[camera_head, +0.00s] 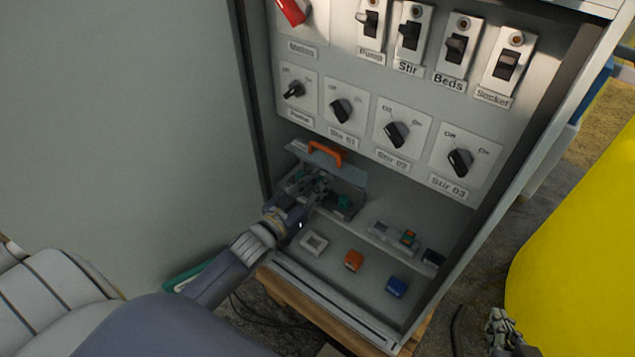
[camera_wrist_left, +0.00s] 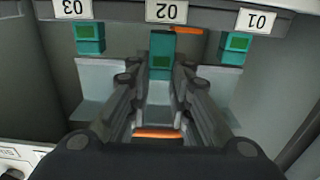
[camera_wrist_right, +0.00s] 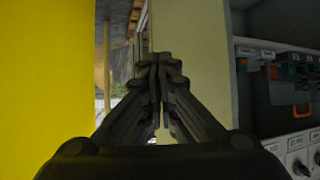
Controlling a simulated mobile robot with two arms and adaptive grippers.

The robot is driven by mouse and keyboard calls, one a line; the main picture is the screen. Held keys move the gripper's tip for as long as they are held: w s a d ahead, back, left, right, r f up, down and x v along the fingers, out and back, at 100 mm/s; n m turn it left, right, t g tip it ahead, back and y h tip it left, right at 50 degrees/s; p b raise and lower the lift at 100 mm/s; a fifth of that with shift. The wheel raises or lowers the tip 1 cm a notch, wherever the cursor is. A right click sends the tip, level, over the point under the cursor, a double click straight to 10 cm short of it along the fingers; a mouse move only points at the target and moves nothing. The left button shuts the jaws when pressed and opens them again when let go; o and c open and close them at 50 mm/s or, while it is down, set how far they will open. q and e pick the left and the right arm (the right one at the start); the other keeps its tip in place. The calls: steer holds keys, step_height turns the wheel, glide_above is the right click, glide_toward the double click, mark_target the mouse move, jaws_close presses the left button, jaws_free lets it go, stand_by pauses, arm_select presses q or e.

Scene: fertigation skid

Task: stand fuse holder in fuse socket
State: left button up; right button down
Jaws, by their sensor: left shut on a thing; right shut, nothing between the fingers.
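A teal fuse holder (camera_wrist_left: 161,50) with a green face is between the fingers of my left gripper (camera_wrist_left: 160,82), which is shut on it, under the label 02. Its lower part is partly hidden by the fingers. Similar teal holders stand on either side, under 03 (camera_wrist_left: 89,39) and under 01 (camera_wrist_left: 236,48). In the head view my left gripper (camera_head: 318,186) reaches into the low part of the cabinet, by a grey flap with an orange handle (camera_head: 326,153). I cannot tell which part is the fuse socket. My right gripper (camera_head: 497,322) is shut and empty, outside the cabinet.
The cabinet panel (camera_head: 365,110) above carries switches and black knobs. A pale square frame (camera_head: 313,242), an orange block (camera_head: 353,260) and a blue block (camera_head: 396,287) lie on the cabinet floor. A ledge with small parts (camera_head: 408,238) is behind. A yellow tank (camera_head: 585,260) stands at right.

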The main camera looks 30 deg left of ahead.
stand_by(0.5)
arm_select(q)
steer(key=shift+f, duration=0.15)
arm_select(e)
steer(key=shift+w+r, duration=0.25)
steer(key=shift+r, duration=0.05)
steer(key=shift+a+t, duration=0.1)
steer(key=shift+t, duration=0.2)
arm_select(q)
steer(key=shift+f, duration=0.1)
arm_select(e)
steer(key=shift+w+a+r, duration=0.1)
steer(key=shift+w+r, duration=0.1)
steer(key=shift+r, duration=0.05)
steer(key=shift+r, duration=0.1)
arm_select(q)
steer(key=shift+f, duration=0.15)
arm_select(e)
steer(key=shift+w+a+r+t, duration=0.15)
steer(key=shift+w+r+t, duration=0.05)
steer(key=shift+t, duration=0.1)
arm_select(q)
steer(key=shift+f+b, duration=0.15)
steer(key=shift+b, duration=0.15)
arm_select(e)
steer(key=shift+w+r, duration=0.25)
steer(key=shift+r, duration=0.05)
steer(key=shift+r+t+y, duration=0.1)
steer(key=shift+t+y, duration=0.2)
